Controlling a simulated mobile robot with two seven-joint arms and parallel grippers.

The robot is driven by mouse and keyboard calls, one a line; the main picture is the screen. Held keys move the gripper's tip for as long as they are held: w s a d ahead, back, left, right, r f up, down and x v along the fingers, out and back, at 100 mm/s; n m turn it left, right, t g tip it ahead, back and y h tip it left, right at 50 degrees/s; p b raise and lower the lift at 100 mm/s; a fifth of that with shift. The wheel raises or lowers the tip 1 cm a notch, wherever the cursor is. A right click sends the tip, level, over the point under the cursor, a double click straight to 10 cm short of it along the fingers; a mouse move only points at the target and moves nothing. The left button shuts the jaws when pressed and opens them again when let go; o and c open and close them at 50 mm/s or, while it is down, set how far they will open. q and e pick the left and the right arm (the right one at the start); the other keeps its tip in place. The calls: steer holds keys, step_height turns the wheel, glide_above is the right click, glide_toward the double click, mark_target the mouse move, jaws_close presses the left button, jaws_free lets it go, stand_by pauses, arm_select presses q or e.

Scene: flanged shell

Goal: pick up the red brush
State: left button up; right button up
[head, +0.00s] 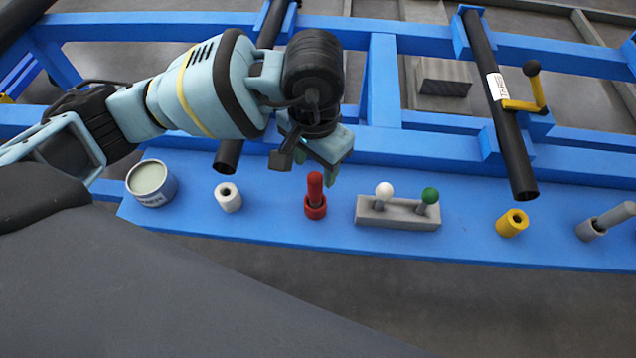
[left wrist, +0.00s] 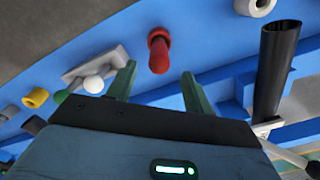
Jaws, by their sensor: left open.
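The red brush (head: 315,186) stands upright in a short red holder (head: 316,210) on the blue shelf, near the middle of the head view. My left gripper (head: 320,168) is just above and behind the brush, pointing down, open and empty. In the left wrist view the brush (left wrist: 158,42) shows beyond the gap between the two green fingers of the left gripper (left wrist: 158,84), with the fingers apart from it. My right gripper is not in view.
On the blue shelf (head: 270,228) stand a tin (head: 152,184), a white ring (head: 228,197), a grey block (head: 385,212) with white and green knobs, a yellow ring (head: 512,222) and a grey cylinder (head: 608,218). A black tube (head: 505,130) hangs over the shelf.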

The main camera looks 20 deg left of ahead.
mark_target(315, 188)
arm_select(q)
steer(key=shift+s+f, duration=0.15)
steer(key=shift+f, duration=0.05)
steer(key=shift+f+b, duration=0.3)
steer(key=shift+f, duration=3.45)
steer(key=c, duration=1.1)
steer(key=shift+o, duration=0.2)
steer(key=shift+r, duration=0.1)
step_height(315, 188, up, 10)
steer(key=shift+p, duration=0.45)
